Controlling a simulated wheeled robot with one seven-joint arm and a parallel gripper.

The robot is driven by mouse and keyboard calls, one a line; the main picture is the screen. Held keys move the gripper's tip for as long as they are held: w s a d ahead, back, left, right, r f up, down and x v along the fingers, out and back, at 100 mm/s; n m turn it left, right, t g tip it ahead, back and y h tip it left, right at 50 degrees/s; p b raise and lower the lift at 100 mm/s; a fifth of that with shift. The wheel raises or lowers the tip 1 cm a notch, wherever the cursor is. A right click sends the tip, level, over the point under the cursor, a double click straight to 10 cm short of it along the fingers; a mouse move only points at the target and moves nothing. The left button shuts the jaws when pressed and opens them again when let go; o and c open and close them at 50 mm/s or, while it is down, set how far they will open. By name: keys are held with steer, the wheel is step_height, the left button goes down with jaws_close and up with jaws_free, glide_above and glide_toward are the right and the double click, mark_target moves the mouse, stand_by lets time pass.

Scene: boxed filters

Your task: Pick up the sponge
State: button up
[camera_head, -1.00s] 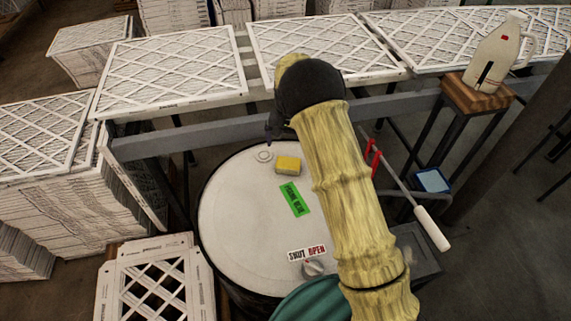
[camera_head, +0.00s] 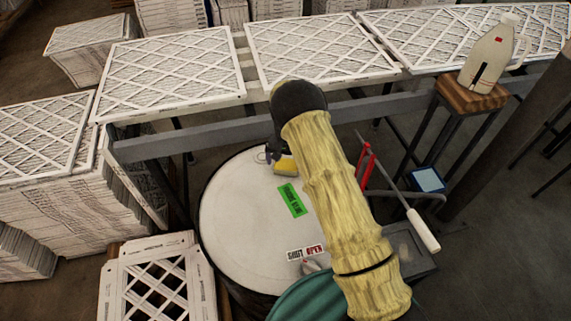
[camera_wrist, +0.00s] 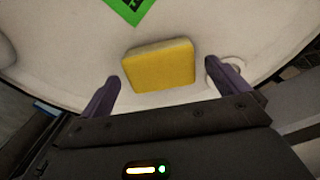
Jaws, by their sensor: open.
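The yellow sponge (camera_head: 285,165) lies on the white top of a drum (camera_head: 240,215), near its back edge. In the wrist view the sponge (camera_wrist: 160,66) lies ahead of my gripper (camera_wrist: 171,92), roughly between the lines of its two dark fingers. My gripper is open and holds nothing. In the head view my gripper (camera_head: 270,158) is over the drum's back edge, beside the sponge and partly covering it. Whether the fingertips touch the drum top is hard to tell.
A green label (camera_head: 291,200) and a shut/open sign (camera_head: 304,252) are on the drum top. A grey rail (camera_head: 215,135) and filter stacks (camera_head: 170,70) stand behind. A white jug (camera_head: 492,62) sits on a wooden stool (camera_head: 470,95) at right.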

steer(key=shift+s+a+f, duration=0.1)
steer(key=shift+a+f, duration=0.05)
steer(key=shift+f, duration=0.4)
steer(key=shift+s+a+f, duration=0.1)
steer(key=shift+f, duration=0.45)
steer(key=shift+w+d, duration=0.1)
steer(key=shift+d, duration=0.35)
steer(key=shift+a, duration=0.2)
steer(key=c, duration=1.1)
steer(key=shift+a, duration=0.1)
